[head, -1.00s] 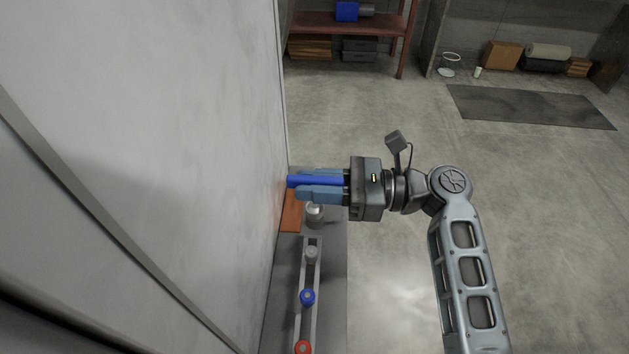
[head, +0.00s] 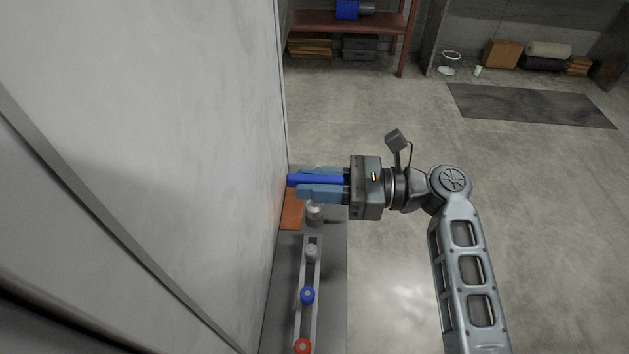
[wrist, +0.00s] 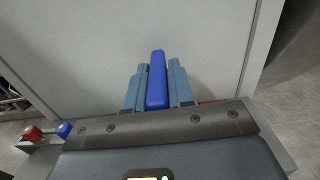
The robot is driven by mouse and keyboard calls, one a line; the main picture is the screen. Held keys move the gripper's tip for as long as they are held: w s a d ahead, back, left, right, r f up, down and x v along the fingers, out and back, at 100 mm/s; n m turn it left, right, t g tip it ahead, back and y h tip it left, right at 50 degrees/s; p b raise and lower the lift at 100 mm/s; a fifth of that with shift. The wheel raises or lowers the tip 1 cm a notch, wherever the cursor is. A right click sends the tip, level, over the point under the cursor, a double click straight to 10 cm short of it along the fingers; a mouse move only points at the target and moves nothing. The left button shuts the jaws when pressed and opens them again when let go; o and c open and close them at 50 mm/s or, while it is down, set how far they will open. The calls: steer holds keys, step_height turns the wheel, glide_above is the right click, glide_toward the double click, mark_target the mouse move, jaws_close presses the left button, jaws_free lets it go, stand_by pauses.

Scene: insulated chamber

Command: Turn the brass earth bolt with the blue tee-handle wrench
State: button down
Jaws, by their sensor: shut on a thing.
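My gripper (head: 318,186) reaches left, level, to the pale wall panel (head: 190,120). Its light-blue fingers are shut on the bright blue tee-handle wrench (head: 312,180), of which a blue bar shows between them. In the wrist view the blue bar of the wrench (wrist: 157,80) stands between the two fingers, with its far end toward the pale panel. The brass earth bolt is not visible in either view. I cannot tell whether the wrench touches a bolt or the panel.
A grey bench (head: 335,290) runs along the panel below my gripper. It bears an orange board (head: 291,212), a grey cylinder (head: 314,213) and a rack with grey, blue (head: 307,295) and red (head: 303,346) round-topped pieces. Open floor lies to the right; a red shelf (head: 385,24) stands behind.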

steer(key=c, duration=0.9)
jaws_free()
steer(key=d+b, duration=0.1)
steer(key=d, duration=0.6)
steer(key=shift+s+d, duration=0.15)
steer(key=shift+d, duration=0.25)
steer(key=c, duration=0.4)
steer(key=shift+o, duration=0.2)
